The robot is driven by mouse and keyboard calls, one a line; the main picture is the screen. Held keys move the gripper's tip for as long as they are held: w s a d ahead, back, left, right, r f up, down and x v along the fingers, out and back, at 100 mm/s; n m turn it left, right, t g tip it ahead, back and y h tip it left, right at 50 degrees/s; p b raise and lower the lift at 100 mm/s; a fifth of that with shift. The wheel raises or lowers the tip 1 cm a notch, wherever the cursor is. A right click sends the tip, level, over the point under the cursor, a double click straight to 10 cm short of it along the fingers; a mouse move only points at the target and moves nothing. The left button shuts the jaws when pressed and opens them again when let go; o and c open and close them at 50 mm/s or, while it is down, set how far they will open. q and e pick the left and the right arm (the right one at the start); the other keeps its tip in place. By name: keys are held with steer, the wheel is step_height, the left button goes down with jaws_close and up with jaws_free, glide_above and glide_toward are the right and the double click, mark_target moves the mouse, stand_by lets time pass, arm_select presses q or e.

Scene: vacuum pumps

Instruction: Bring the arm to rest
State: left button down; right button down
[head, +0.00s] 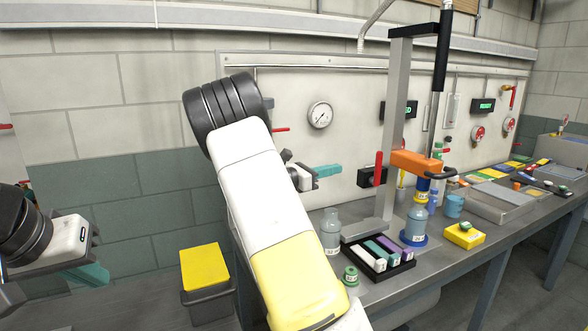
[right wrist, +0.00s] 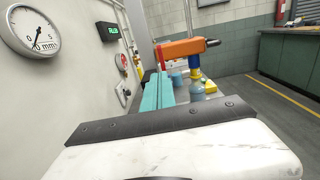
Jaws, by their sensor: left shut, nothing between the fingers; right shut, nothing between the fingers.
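My right arm (head: 260,190) rises through the middle of the head view, bent at a black ribbed joint. My right gripper (head: 338,169) has teal fingers and points right, in front of the wall panel and above the bench. In the right wrist view its two teal fingers (right wrist: 158,90) lie together, shut and empty. My left gripper (head: 104,276) is low at the left edge of the head view, clear of the bench; its teal fingers are shut with nothing between them. Part of the left arm is cut off by the frame.
A grey post with an orange clamp (head: 416,162) stands right of my right gripper, over a blue-based bottle (head: 415,226). A grey bottle (head: 331,232) and a black rack (head: 375,268) stand on the bench (head: 440,262). A yellow-lidded bin (head: 205,268) stands left of the bench.

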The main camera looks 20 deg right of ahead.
steer(key=s+a+f+m+g+y, duration=0.1)
steer(key=s+a+f+m+y, duration=0.15)
steer(key=s+y, duration=0.2)
steer(key=s+a+f+m+y, duration=0.1)
steer(key=s+f+m+y, duration=0.1)
steer(key=s+m+y, duration=0.3)
steer(key=s+a+f+m+g+y, duration=0.1)
steer(key=s+a+f+m+y, duration=0.15)
steer(key=s, duration=0.35)
steer(key=s+a+r+m+t+y, duration=0.3)
steer(key=s+a, duration=0.3)
steer(key=a, duration=0.4)
steer(key=s+a+r+m+t+y, duration=0.3)
steer(key=s+a+r+m+y, duration=0.1)
steer(key=a, duration=0.6)
steer(key=s+m+y, duration=0.1)
steer(key=s, duration=0.1)
steer(key=shift+s+t+y, duration=0.3)
steer(key=shift+s, duration=0.1)
